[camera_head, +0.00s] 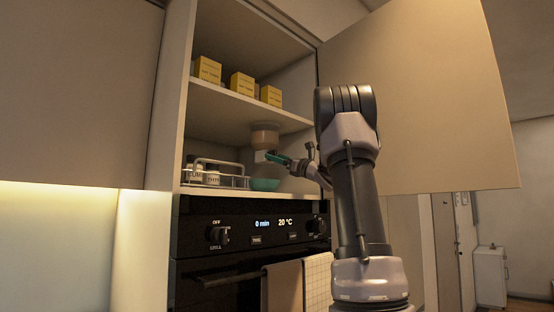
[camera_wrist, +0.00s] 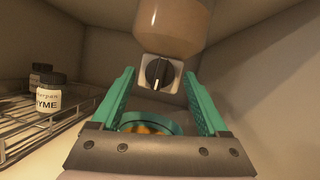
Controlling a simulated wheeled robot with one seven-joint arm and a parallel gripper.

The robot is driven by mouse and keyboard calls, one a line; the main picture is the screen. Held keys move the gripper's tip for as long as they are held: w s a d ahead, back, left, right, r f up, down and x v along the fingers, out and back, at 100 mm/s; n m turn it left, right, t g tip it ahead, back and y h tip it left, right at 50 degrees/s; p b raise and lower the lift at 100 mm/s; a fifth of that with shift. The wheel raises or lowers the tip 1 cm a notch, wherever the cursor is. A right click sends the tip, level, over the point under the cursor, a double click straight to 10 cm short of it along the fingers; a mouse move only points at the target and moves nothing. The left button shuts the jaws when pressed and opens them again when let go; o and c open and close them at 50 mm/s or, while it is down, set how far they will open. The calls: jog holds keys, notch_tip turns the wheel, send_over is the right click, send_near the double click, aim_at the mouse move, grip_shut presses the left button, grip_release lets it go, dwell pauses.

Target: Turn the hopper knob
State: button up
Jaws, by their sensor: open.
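The hopper (camera_head: 265,138) hangs under the cabinet's middle shelf, a clear container with brownish contents. In the wrist view its container (camera_wrist: 170,25) is at the top, with a white block below bearing a dark round knob (camera_wrist: 158,73) with a pale pointer line, standing about upright. My gripper (camera_wrist: 157,88) is open, its two green fingers on either side of the knob and apart from it. In the head view my gripper (camera_head: 280,158) reaches into the lower compartment beside the hopper. A teal bowl (camera_head: 264,184) stands below; the wrist view shows orange-brown contents in the bowl (camera_wrist: 150,127).
A wire rack (camera_head: 235,181) with spice jars (camera_wrist: 45,92) stands left in the same compartment. Yellow boxes (camera_head: 242,83) sit on the shelf above. The open cabinet door (camera_head: 440,100) is at right. An oven (camera_head: 245,235) with towels (camera_head: 283,287) is below.

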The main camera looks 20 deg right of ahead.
jog(key=shift+w, duration=0.1)
grip_shut()
jog(key=shift+a+m, duration=0.1)
jog(key=shift+m, duration=0.5)
jog(key=shift+s+a+r+m+h, duration=0.15)
jog(key=shift+m+h, duration=1.65)
jog(key=shift+m, duration=1.9)
jog(key=shift+a+r+m+h, duration=0.1)
jog(key=shift+a+m+h, duration=0.15)
jog(key=shift+m+h, duration=2.5)
jog(key=shift+s+a+r+m+h, duration=0.15)
jog(key=shift+m+h, duration=0.7)
jog(key=shift+m, duration=3.8)
